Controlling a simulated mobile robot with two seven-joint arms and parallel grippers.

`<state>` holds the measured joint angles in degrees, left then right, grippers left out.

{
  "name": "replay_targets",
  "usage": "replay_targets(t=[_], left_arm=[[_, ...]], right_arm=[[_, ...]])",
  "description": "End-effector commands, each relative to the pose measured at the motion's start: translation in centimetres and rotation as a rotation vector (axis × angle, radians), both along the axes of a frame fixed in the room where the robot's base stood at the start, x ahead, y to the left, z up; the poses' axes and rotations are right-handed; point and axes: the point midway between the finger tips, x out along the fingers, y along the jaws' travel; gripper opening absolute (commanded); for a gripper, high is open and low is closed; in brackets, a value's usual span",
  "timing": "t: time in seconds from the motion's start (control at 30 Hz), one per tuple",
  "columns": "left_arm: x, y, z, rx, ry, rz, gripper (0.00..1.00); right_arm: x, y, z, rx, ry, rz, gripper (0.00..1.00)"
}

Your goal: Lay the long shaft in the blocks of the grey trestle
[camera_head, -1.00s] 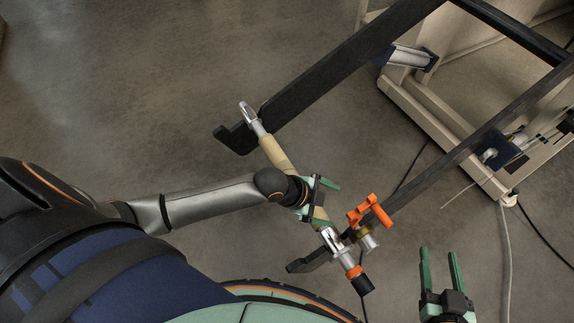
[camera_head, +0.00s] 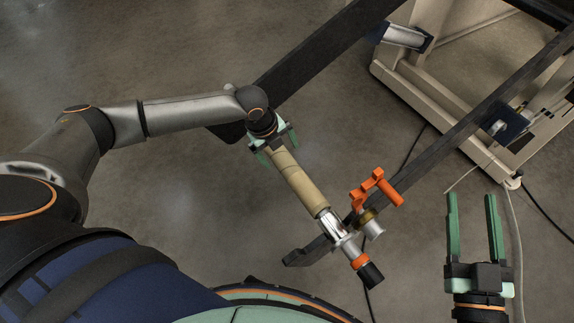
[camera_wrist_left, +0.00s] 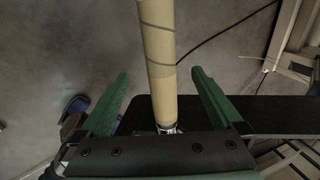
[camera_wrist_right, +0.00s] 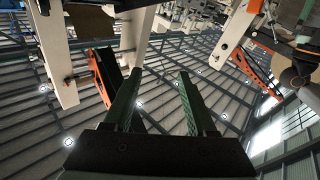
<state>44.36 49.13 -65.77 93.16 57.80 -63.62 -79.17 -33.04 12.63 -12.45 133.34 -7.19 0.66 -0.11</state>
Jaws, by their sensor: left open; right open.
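The long shaft (camera_head: 336,232) lies slantwise across the two dark arms of a machine, with a tan cardboard core (camera_head: 297,182) around it. Its near end has an orange ring and a black tip (camera_head: 371,275). My left gripper (camera_head: 270,143) is over the far end of the core and hides the shaft's far end. In the left wrist view the core (camera_wrist_left: 158,50) runs between the open fingers (camera_wrist_left: 160,95), with a gap on both sides. My right gripper (camera_head: 474,197) is open and empty at the right. I cannot make out the grey trestle in these views.
The far dark arm (camera_head: 315,55) and near dark arm (camera_head: 455,135) reach out from a beige machine frame (camera_head: 430,125). An orange handle (camera_head: 375,190) stands on the near arm beside the shaft. Cables lie on the floor at the right. The floor at upper left is clear.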

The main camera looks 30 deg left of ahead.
Motion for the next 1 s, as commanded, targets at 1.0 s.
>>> replay_targets(t=[1.0], left_arm=[[2.6,-1.5,-10.2,-0.001,-0.002,0.001,1.0]], right_arm=[[-7.2,1.6,12.9,0.013,-0.683,0.136,0.57]])
